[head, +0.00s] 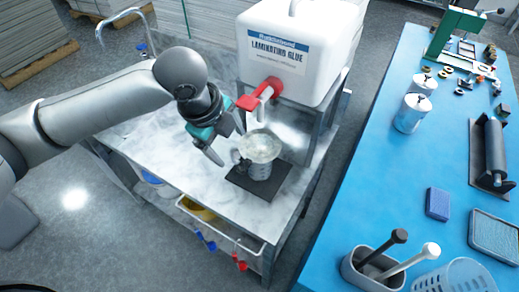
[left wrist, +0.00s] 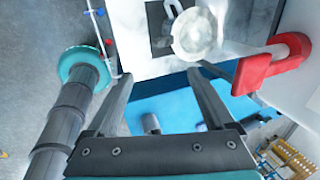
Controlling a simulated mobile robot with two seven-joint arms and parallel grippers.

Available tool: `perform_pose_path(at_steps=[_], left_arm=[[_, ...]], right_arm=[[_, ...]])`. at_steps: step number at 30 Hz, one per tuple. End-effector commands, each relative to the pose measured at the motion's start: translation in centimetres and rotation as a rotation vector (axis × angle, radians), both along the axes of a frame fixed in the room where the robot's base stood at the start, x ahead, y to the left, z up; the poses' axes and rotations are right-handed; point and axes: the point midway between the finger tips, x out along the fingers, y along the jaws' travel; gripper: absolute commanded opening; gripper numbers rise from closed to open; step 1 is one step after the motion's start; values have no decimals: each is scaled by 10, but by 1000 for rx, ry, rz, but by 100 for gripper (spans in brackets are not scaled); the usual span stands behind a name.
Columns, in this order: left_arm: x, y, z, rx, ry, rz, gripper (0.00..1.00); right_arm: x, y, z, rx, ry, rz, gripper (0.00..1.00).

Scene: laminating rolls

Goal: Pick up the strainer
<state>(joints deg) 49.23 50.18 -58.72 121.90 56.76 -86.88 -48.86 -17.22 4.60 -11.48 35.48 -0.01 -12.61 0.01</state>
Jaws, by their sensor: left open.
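A grey jug (head: 260,158) with a pale, round top stands on a black mat (head: 241,182) under the red tap. It also shows in the left wrist view (left wrist: 194,36), with its handle (left wrist: 172,10) over the mat. I cannot tell whether the pale top is a strainer or the contents. A white perforated basket (head: 457,277) stands at the bottom right of the head view, partly cut off. My left gripper (head: 229,147) is open and empty, above and left of the jug, apart from it. My right gripper is not in view.
A white glue container (head: 295,50) with a red tap (head: 262,92) stands behind the jug. The marble bench top (head: 175,150) is clear to the left. The blue table (head: 380,175) at right holds cans (head: 410,113), a roller (head: 494,152) and a pot with two handled tools (head: 372,270).

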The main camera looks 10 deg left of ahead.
Motion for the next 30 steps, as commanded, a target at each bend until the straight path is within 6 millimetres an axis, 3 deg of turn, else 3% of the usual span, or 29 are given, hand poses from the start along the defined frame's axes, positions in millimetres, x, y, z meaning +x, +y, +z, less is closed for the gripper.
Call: perform_pose_path(at_steps=[5,18,30], left_arm=[[5,11,1,26,7,-17,87],[28,1,-78,26,6,-16,87],[39,-4,-109,27,6,-16,87]], right_arm=[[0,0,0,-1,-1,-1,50],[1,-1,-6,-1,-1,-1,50],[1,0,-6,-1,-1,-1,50]])
